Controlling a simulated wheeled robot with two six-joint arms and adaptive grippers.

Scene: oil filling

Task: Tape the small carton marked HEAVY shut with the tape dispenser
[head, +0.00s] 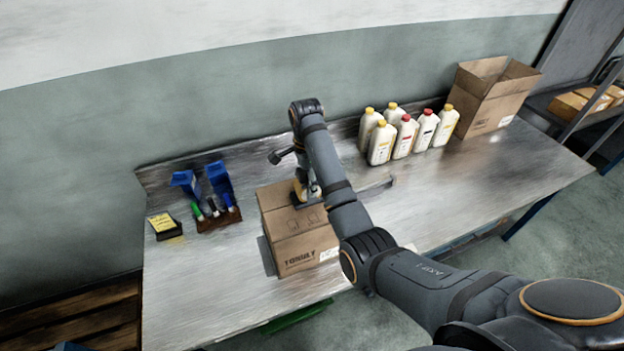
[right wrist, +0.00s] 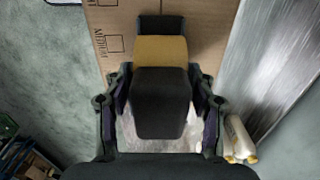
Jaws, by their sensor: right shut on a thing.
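A brown closed carton (head: 292,250) stands on the metal table, left of centre in the head view. Its front print is blurred, and I cannot read HEAVY on it. My right gripper (head: 307,188) is over the carton's top and is shut on the tape dispenser (head: 299,193). In the right wrist view, the dispenser (right wrist: 161,98), a black and tan block, sits between the fingers above the carton top (right wrist: 215,35). Whether it touches the carton is hard to tell. My arm hides part of the carton's right side. My left gripper is not in view.
Several bottles (head: 403,138) and an open carton (head: 492,95) stand at the table's back right. Blue bins (head: 219,178) with small items and a yellow-topped block (head: 162,223) are at left. The right tabletop (head: 480,190) is clear.

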